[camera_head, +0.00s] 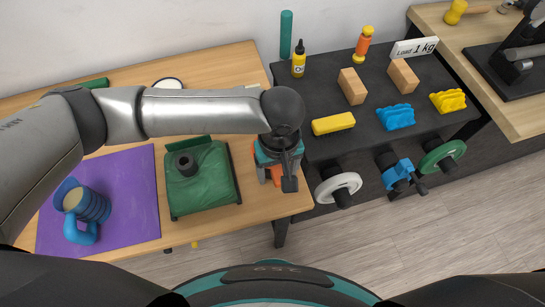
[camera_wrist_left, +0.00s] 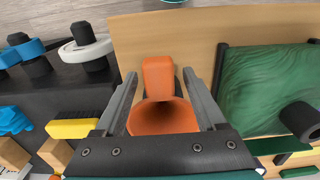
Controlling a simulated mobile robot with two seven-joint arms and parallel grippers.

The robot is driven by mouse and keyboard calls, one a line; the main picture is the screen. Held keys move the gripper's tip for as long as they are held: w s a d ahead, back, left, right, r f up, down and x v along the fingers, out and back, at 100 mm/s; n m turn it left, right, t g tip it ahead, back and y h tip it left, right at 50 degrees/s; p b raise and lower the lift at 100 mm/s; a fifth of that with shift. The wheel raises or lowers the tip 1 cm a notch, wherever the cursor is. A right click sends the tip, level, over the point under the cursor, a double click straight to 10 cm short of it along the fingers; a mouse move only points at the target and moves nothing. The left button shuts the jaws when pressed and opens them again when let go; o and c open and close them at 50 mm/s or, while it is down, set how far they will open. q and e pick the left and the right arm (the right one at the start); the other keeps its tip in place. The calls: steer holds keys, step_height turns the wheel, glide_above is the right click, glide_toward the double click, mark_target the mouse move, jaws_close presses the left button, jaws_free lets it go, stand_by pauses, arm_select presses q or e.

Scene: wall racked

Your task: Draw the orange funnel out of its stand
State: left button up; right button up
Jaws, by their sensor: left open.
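The orange funnel (camera_wrist_left: 160,117) shows in the left wrist view, with its wide round mouth towards the camera and a flat orange tab (camera_wrist_left: 158,76) beyond it. My left gripper (camera_wrist_left: 159,85) is open, with one finger on each side of the funnel; I cannot tell whether either finger touches it. In the head view my left gripper (camera_head: 280,174) is over the right end of the wooden table, and a bit of the orange funnel (camera_head: 275,173) shows beneath it. I cannot make out the funnel's stand, which is hidden under the funnel and gripper. My right gripper is not in view.
A green block with a dark spout (camera_head: 201,187) stands left of the gripper. A blue mug (camera_head: 92,206) stands on a purple mat (camera_head: 135,190). A dark shelf (camera_head: 330,147) to the right holds wooden blocks, sponges and bottles. Handwheels (camera_head: 338,188) project below its front edge.

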arm_select(q)
steer(key=shift+f, duration=0.3)
jaws_close()
stand_by(0.4)
